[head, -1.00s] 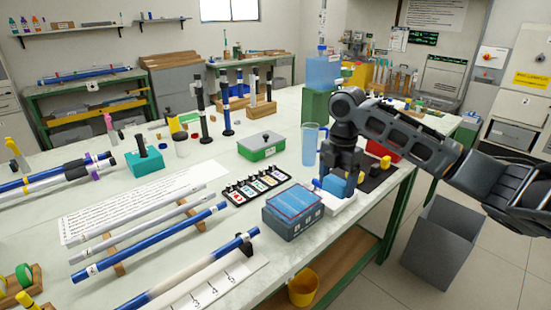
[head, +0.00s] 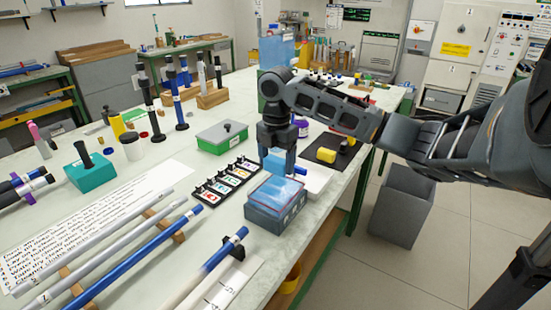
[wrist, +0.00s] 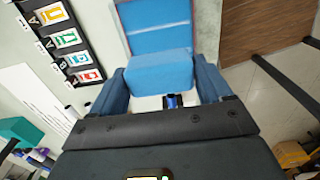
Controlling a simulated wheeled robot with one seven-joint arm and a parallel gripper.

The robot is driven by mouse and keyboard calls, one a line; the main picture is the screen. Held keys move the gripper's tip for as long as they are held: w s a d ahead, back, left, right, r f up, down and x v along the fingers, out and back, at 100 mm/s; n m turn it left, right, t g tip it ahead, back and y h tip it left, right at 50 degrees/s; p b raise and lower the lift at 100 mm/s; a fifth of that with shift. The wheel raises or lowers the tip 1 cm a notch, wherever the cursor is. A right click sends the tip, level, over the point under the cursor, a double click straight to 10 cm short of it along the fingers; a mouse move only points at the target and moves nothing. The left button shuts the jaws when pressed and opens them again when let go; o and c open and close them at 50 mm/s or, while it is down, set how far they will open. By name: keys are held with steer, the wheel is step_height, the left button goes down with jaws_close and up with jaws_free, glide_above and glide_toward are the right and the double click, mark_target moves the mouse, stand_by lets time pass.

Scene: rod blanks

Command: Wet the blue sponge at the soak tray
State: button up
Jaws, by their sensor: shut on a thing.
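My gripper (head: 278,163) is shut on the blue sponge (wrist: 162,76), which sits between its two fingers in the wrist view. The soak tray (head: 270,222) looks like a blue box with a lighter blue, water-like top, near the table's front edge. It also shows in the wrist view (wrist: 155,18), just beyond the sponge. My gripper is at the tray's far side, beside a white dish (head: 314,178). I cannot tell whether the sponge touches the tray.
A black card with coloured labels (head: 226,180) lies left of the tray. A green box with a grey lid (head: 221,137) stands behind it. Rods (head: 140,254) lie at the front left.

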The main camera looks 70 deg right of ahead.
steer(key=shift+f+b, duration=2.7)
steer(key=shift+f, duration=1.65)
steer(key=shift+r, duration=0.1)
steer(key=shift+r+p, duration=2.6)
steer(key=shift+r, duration=0.75)
steer(key=shift+r+p, duration=1.55)
steer(key=shift+r, duration=0.5)
